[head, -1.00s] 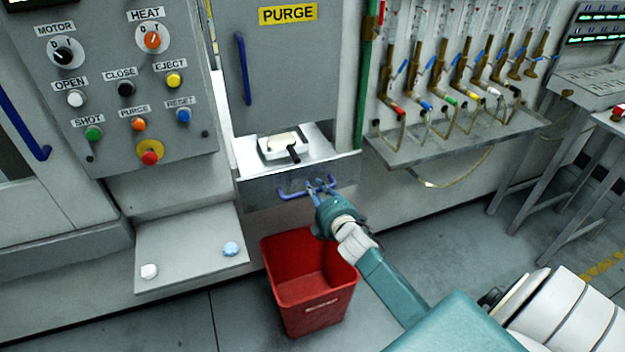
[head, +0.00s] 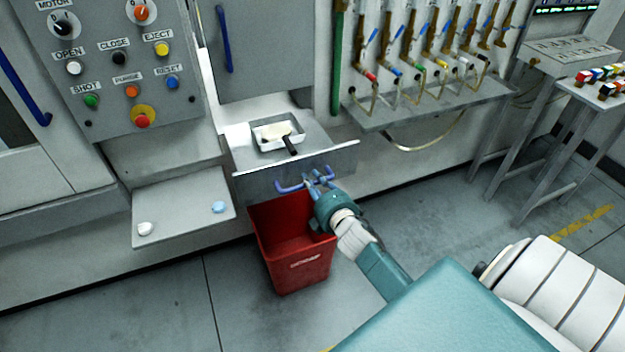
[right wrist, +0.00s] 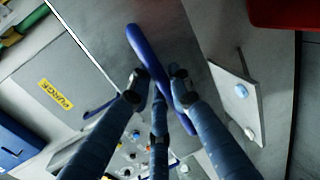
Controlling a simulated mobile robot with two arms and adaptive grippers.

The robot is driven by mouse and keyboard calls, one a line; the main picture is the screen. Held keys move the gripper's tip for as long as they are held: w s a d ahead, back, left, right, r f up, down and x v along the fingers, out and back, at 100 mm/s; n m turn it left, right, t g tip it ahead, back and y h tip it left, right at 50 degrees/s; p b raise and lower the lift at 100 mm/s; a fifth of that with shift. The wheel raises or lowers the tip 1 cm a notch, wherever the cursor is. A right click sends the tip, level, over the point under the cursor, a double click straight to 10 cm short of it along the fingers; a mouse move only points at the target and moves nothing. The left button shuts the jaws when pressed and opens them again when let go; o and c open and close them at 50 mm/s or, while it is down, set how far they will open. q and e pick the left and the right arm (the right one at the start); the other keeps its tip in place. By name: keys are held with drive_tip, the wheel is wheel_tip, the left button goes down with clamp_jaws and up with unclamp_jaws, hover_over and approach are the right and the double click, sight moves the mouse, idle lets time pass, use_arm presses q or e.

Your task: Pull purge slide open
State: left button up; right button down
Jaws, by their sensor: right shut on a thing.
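The purge slide (head: 338,160) is a grey metal drawer with a flat front plate, standing out from the machine below the purge door (head: 262,55). Its blue bar handle (head: 289,188) is on the front plate. My right gripper (head: 318,180) is shut on this handle, near its middle. In the right wrist view the fingers (right wrist: 157,88) close around the blue handle (right wrist: 146,52). On the slide sits a small white tray (head: 262,141) with a pale lump (head: 275,132) and a black handle (head: 290,145). My left gripper is not in view.
A red bin (head: 298,262) stands on the floor under the slide, its rim partly hidden by the front plate. A grey shelf (head: 180,205) with two round pucks is to the left, below the button panel (head: 110,95). A hose shelf (head: 430,103) is at right.

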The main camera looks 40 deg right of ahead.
drive_tip(key=shift+f, duration=0.1)
drive_tip(key=c, duration=1.6)
unclamp_jaws()
drive_tip(key=v, duration=1.2)
